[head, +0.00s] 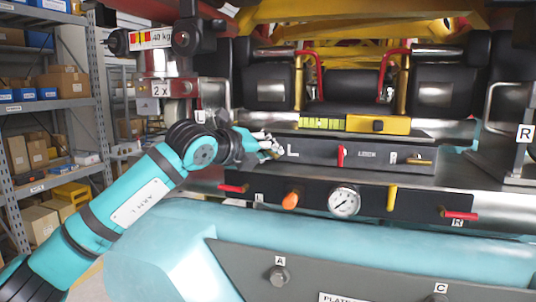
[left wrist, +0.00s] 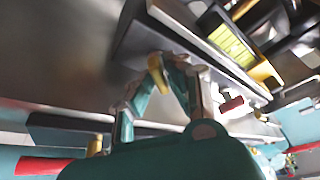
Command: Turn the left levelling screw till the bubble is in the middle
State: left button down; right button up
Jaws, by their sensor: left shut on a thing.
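The spirit level (head: 378,125) has a yellow body and a yellow-green vial (head: 323,123) with dark marks. Its vial also shows in the left wrist view (left wrist: 228,42), tilted in the picture. The bubble is too small to place. The level rests on a dark bar (head: 300,152) lettered L, LOCK and R. My left gripper (head: 272,150) is at the bar's L end. In the left wrist view its fingers (left wrist: 160,80) are closed around a small brass-coloured piece (left wrist: 156,74), apparently the left levelling screw, mostly covered by the fingers. My right gripper is out of view.
A red lever (head: 340,156) stands at the bar's middle. Below are an orange knob (head: 290,200), a round gauge (head: 344,202), a yellow handle (head: 392,198) and red handles at both ends. Shelves with boxes (head: 55,100) stand at the left.

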pick_arm(q)
jog(key=m+y+b, duration=0.1)
jog(key=m+b, duration=0.1)
jog(key=shift+f+b, duration=0.15)
jog(key=shift+b, duration=0.2)
jog(key=shift+d+m+y+b, duration=0.1)
jog(key=shift+m+y+b, duration=1.05)
jog(key=shift+m, duration=0.25)
jog(key=c, duration=1.4)
grip_release()
jog(key=shift+o, duration=0.2)
jog(key=shift+r, duration=0.2)
jog(key=shift+s, duration=0.1)
